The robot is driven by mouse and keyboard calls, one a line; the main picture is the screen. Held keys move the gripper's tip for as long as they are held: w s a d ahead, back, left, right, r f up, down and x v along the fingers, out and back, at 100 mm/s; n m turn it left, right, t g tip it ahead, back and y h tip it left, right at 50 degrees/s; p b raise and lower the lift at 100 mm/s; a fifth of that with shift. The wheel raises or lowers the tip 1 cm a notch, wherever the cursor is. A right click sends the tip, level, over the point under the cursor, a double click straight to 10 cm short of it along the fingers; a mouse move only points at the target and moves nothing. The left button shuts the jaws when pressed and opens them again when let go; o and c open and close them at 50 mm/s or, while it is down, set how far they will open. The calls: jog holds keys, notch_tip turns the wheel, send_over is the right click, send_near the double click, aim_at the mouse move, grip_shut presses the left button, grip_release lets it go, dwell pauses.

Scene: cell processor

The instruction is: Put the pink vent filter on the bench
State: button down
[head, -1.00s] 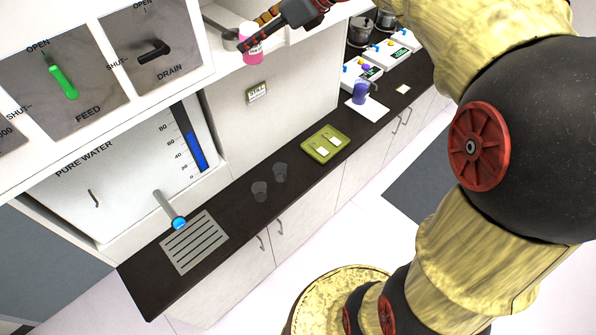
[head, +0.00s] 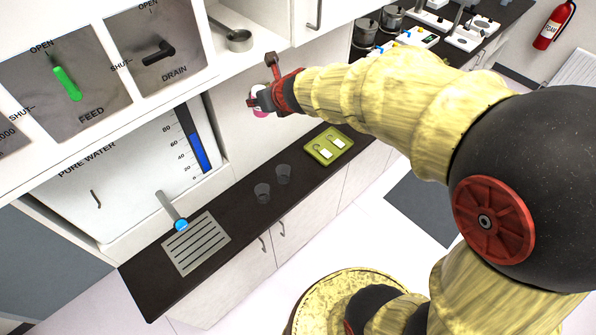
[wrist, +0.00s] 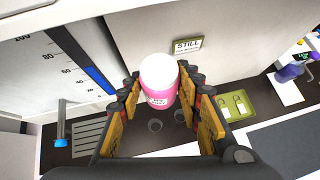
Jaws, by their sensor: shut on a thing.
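The pink vent filter, a pink bottle shape with a white top and a label, sits between the fingers of my gripper (wrist: 160,100) in the wrist view (wrist: 158,90). In the head view only a small pink and white part of the filter (head: 260,113) shows below my gripper (head: 258,100); the rest is hidden by the fingers. My gripper is shut on it and holds it in the air in front of the white panel, above the bench. The bench (head: 238,209) is a long dark counter below.
Two clear cups (head: 262,192) stand on the bench, left of a green tray (head: 313,149) with small white items. A drain grate (head: 190,246) lies under the blue-tipped tap (head: 181,225). A metal scoop (head: 239,40) sits on the shelf above. Dark bench surface shows around the cups.

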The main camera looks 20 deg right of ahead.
notch_tip(320, 180, down, 10)
jog(key=w+m+h, duration=0.1)
jog(key=m+h, duration=0.3)
jog(key=shift+f+m+g, duration=0.25)
jog(key=shift+m+g, duration=0.05)
jog(key=shift+r, duration=0.15)
jog(key=shift+a+f, duration=0.1)
jog(key=shift+f, duration=0.1)
dwell(0.4)
